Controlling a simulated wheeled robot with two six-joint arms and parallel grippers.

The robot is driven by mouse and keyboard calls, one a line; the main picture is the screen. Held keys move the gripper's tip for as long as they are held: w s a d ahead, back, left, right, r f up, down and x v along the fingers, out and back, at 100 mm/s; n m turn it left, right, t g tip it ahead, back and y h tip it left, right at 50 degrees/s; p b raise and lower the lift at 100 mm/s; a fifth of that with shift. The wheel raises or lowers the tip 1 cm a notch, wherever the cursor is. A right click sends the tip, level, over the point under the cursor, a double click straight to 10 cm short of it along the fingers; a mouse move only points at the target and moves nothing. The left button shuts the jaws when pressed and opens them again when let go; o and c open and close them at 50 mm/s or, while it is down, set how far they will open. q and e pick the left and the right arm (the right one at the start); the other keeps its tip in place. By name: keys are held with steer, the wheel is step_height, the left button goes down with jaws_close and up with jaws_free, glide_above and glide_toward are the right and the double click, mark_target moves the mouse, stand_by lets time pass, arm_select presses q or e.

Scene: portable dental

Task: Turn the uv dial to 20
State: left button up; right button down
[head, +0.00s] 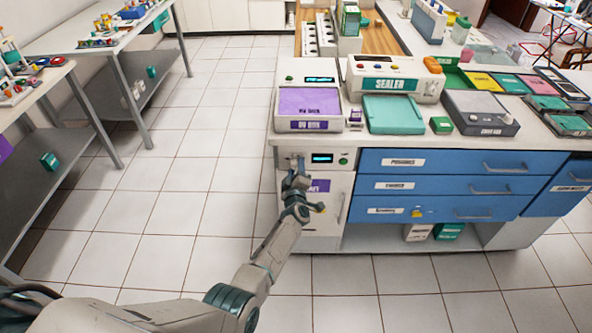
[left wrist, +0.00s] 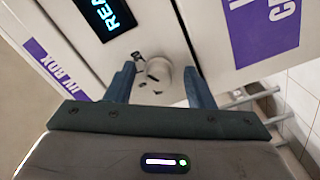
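The round pale dial (left wrist: 158,70) is on the white front panel (left wrist: 215,62) and fills the middle of the left wrist view. My left gripper (left wrist: 160,75) is open, with one finger on each side of the dial and a gap visible on both sides. Small dark marks lie around the dial; its setting cannot be read. A lit display (left wrist: 108,14) beside it shows "REA", the rest cut off. In the head view my left gripper (head: 296,172) is at the cabinet panel, left of the display (head: 322,158), largely covering the dial. My right gripper is not in view.
The UV box (head: 309,125) sits on the counter above the panel. A sealer (head: 395,84) and other devices stand to its right. Blue drawers (head: 465,162) with handles are right of the panel. The tiled floor (head: 190,190) to the left is clear.

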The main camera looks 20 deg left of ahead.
arm_select(q)
steer(key=v, duration=1)
steer(key=shift+s+p, duration=0.4)
steer(key=shift+p, duration=0.05)
steer(key=shift+d, duration=0.1)
